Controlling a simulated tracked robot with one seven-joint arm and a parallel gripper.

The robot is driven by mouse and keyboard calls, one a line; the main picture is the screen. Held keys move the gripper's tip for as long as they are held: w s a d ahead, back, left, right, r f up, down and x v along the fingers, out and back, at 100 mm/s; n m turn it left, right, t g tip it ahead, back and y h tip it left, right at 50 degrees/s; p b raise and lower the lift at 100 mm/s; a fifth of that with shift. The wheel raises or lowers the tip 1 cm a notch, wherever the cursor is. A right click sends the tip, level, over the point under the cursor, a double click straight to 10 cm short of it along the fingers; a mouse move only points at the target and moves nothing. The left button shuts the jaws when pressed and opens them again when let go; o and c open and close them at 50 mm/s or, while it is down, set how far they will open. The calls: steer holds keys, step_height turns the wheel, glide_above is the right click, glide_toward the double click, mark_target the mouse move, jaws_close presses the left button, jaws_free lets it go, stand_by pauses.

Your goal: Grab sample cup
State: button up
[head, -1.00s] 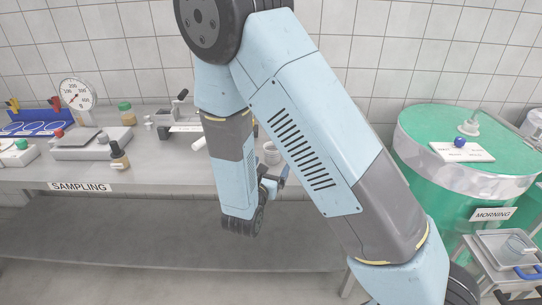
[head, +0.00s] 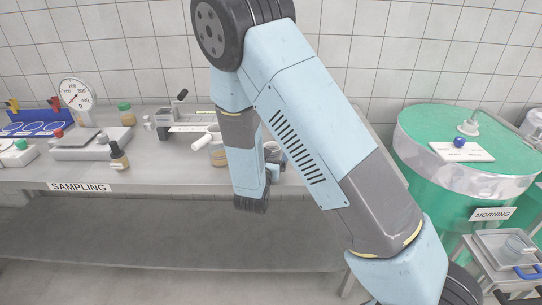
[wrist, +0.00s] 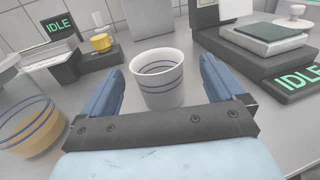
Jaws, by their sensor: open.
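A white cup (wrist: 161,84) with blue bands stands upright on the bench, centred between my finger pads in the wrist view. My gripper (wrist: 160,70) is open, with one blue finger on each side of the cup and a gap on both sides. How deep the cup sits between the fingers is hard to tell. In the head view, my arm hides most of the cup (head: 271,149), and my gripper (head: 277,163) shows only in part at the bench's front edge.
A clear banded vessel with amber contents (wrist: 30,127) stands close to the left of my gripper. A scale with an IDLE display (wrist: 275,45) is at the right, and another device with an IDLE display (wrist: 58,30) is at the back left. The green drum (head: 460,150) stands right of the bench.

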mark_target(274, 144)
steer(key=shift+x, duration=2.35)
steer(key=shift+a+r, duration=0.15)
steer(key=shift+a, duration=0.05)
steer(key=c, duration=1)
